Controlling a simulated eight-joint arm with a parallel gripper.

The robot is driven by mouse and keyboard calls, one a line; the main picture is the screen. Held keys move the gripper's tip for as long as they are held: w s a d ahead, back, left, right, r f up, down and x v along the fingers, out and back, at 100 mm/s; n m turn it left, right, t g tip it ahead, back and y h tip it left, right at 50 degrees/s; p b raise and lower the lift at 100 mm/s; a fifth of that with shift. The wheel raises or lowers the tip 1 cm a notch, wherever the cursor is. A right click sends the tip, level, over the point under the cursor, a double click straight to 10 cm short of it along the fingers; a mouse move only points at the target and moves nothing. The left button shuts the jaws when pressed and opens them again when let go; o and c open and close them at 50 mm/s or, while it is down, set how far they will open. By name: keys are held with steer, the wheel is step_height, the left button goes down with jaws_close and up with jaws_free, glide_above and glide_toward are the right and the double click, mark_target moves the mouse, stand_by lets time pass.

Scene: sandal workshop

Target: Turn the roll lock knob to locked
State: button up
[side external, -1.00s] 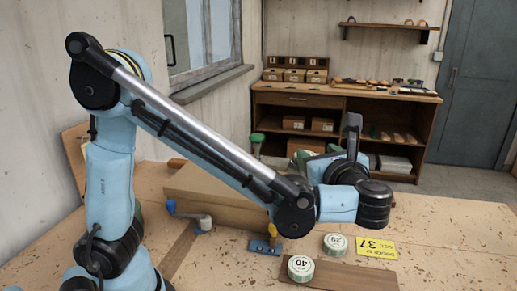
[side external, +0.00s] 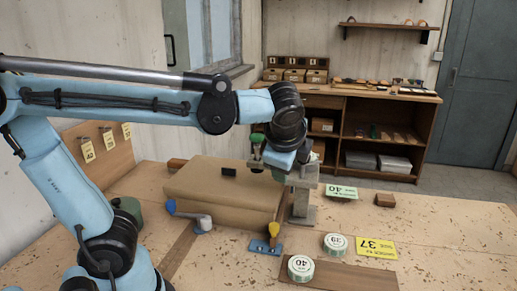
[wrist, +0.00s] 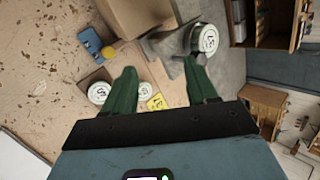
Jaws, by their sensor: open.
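A yellow knob (side external: 273,231) stands on a small blue plate (side external: 262,247) on the bench, in front of the large brown block (side external: 215,190). The plate and knob also show at the upper left of the wrist view, with the blue plate (wrist: 90,41) beside the orange-yellow knob (wrist: 108,52). No label or locked mark is readable. My gripper (wrist: 160,68) has two green fingers spread apart with nothing between them. In the side view it hangs above the brown block's right end, beside a grey stand (side external: 302,195), behind and above the knob, not touching it.
A blue-handled grey crank (side external: 185,214) sits left of the knob. Round tins (side external: 301,268) (side external: 335,244), a yellow card (side external: 376,248) and a wooden board (side external: 345,277) lie to the right. A small wood block (side external: 385,200) is farther back. The bench's right side is mostly clear.

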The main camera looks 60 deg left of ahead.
steer(key=s+d+r+n+t+h, duration=0.25)
steer(key=s+n+h, duration=0.3)
steer(key=n, duration=0.55)
step_height(320, 180, down, 11)
steer(key=shift+w+r, duration=0.2)
steer(key=shift+a+g+h, duration=0.1)
steer(key=shift+g+h, duration=0.15)
steer(key=w+a+r+n+g, duration=0.35)
steer(key=w+r, duration=0.35)
steer(key=r, duration=0.3)
steer(key=w+a+r+n+g, duration=0.35)
steer(key=w+r, duration=0.25)
steer(key=r, duration=0.4)
steer(key=shift+m, duration=0.4)
steer(key=shift+d+f, duration=0.15)
steer(key=shift+f, duration=1.95)
steer(key=shift+d+f, duration=0.2)
steer(key=shift+f, duration=1.85)
steer(key=shift+d+f, duration=0.15)
steer(key=shift+f, duration=1.95)
